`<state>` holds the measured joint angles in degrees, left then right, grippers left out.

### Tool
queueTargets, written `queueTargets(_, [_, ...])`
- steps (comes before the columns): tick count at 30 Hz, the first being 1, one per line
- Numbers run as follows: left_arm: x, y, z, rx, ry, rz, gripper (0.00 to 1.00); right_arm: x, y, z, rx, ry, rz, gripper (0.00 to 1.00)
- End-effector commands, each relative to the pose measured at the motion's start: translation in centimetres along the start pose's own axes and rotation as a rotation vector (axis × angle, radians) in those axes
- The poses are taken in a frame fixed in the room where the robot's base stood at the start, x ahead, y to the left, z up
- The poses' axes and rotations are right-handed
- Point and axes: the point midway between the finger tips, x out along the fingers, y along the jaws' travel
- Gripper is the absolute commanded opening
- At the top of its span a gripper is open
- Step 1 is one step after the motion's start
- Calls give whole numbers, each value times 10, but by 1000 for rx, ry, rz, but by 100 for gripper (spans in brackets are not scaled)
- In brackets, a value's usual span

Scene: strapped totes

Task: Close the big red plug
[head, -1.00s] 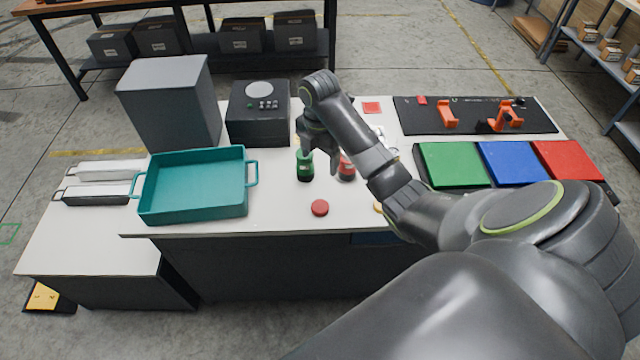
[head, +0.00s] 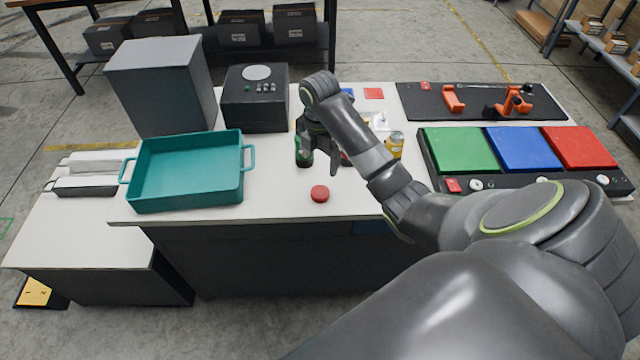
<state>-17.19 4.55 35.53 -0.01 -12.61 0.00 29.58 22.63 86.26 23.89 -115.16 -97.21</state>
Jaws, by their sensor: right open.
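A round red cap (head: 320,194) lies on the white table near its front edge. A dark green jar-like piece (head: 304,156) stands behind it to the left. A red piece (head: 346,160) is mostly hidden behind my right arm. My right gripper (head: 320,158) is open and points down by the green piece, above and behind the red cap; I cannot tell whether it touches the green piece. Nothing shows held in it. Which red item is the big red plug is not clear. My left gripper is out of view.
A teal tray (head: 188,205) sits to the left, with a black box (head: 255,110) and grey box (head: 160,90) behind. A yellow can (head: 395,146) stands right of my forearm. A board with green, blue and red pads (head: 575,148) lies further right. Table around the red cap is clear.

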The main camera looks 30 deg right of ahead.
Motion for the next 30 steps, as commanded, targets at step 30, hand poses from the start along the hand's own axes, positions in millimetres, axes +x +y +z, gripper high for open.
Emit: queueTargets(30, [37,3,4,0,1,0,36,77,-8,-6,1,4,-5,73])
